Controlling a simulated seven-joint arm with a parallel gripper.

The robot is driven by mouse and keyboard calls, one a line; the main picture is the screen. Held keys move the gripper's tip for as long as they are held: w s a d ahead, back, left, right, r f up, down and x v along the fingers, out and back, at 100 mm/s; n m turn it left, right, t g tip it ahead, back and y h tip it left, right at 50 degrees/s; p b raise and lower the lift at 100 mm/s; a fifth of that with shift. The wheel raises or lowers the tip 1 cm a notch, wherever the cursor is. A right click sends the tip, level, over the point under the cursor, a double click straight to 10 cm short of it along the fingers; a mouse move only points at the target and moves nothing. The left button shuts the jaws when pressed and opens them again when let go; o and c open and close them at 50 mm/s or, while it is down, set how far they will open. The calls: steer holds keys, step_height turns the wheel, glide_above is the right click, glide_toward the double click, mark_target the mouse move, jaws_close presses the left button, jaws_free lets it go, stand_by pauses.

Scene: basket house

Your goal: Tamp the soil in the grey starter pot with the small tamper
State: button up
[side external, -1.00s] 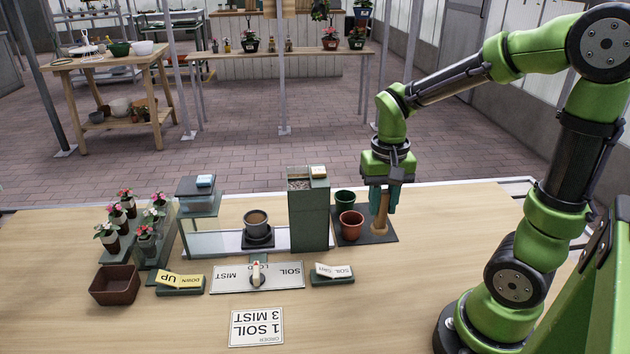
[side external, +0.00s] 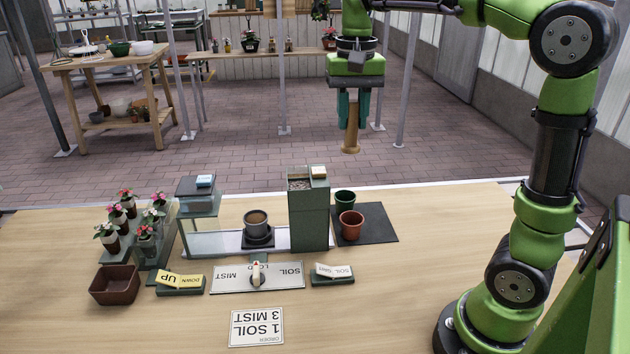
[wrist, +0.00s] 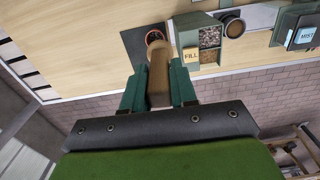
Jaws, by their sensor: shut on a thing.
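My gripper (side external: 351,108) is shut on the small wooden tamper (side external: 351,138) and holds it upright, high above the back part of the table. In the wrist view the tamper (wrist: 158,78) sits between the green fingers (wrist: 158,92). The grey starter pot (side external: 256,222) holds dark soil and stands on a small black stand between the glass-sided station and the tall green dispenser. In the wrist view the pot (wrist: 232,24) shows at the upper right, away from the tamper.
The mist station (side external: 198,194) and potted flowers (side external: 145,240) stand left. A lever panel (side external: 285,281) lies in front.

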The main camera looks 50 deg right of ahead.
steer(key=w+a+f, duration=0.2)
steer(key=w+a, duration=0.3)
steer(key=w, duration=0.4)
steer(key=w+a+f, duration=0.1)
steer(key=w+a, duration=0.5)
steer(key=w, duration=0.3)
steer(key=shift+d+f, duration=0.15)
steer(key=shift+f, duration=3.7)
steer(key=shift+d+f, duration=0.1)
steer(key=shift+f, duration=3.7)
steer(key=shift+s+f, duration=0.1)
steer(key=shift+f, duration=0.9)
steer(key=shift+r, duration=0.15)
